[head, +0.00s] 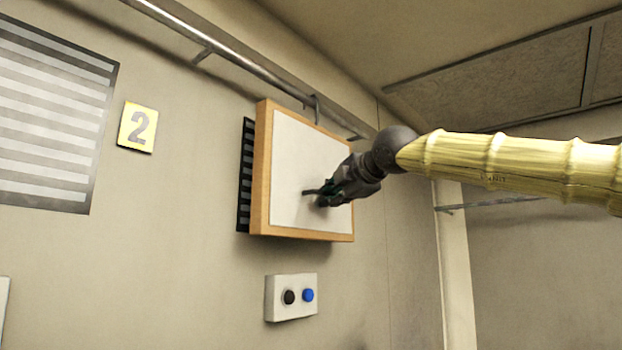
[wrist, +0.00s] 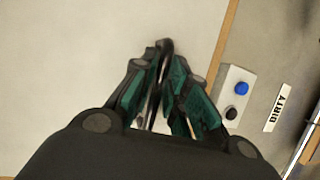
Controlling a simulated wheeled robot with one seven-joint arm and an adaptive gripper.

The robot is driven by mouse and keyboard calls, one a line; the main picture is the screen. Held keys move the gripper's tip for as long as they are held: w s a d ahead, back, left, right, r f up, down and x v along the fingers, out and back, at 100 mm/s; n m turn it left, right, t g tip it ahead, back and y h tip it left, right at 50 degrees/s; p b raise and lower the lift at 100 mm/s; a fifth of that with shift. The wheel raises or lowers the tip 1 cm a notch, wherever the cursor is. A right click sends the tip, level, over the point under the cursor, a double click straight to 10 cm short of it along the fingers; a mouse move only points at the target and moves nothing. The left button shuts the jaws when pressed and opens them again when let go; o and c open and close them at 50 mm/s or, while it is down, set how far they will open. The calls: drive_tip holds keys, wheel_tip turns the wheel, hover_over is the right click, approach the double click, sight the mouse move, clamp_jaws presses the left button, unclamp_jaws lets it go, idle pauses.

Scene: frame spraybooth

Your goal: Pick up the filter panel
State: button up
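The filter panel (head: 293,165) appears to be the pale board with a wooden frame, upright against the wall in the head view. Its pale face (wrist: 65,70) fills the left of the wrist view, with the wooden edge running down to the right of my fingers. My gripper (head: 312,193) is in front of the panel's face, near its middle right. In the wrist view the fingertips (wrist: 164,48) come together over the pale face. I cannot tell whether they touch the panel or pinch any small part on it.
A dark slotted grille (head: 245,175) shows behind the panel's left edge. Below is a box (head: 273,298) with black and blue buttons. A yellow "2" sign (head: 137,128) and another grille (head: 50,115) are left. A "DIRTY" label (wrist: 278,107) is right. A rail (head: 240,63) runs above.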

clamp_jaws()
drive_tip(key=shift+r, duration=0.15)
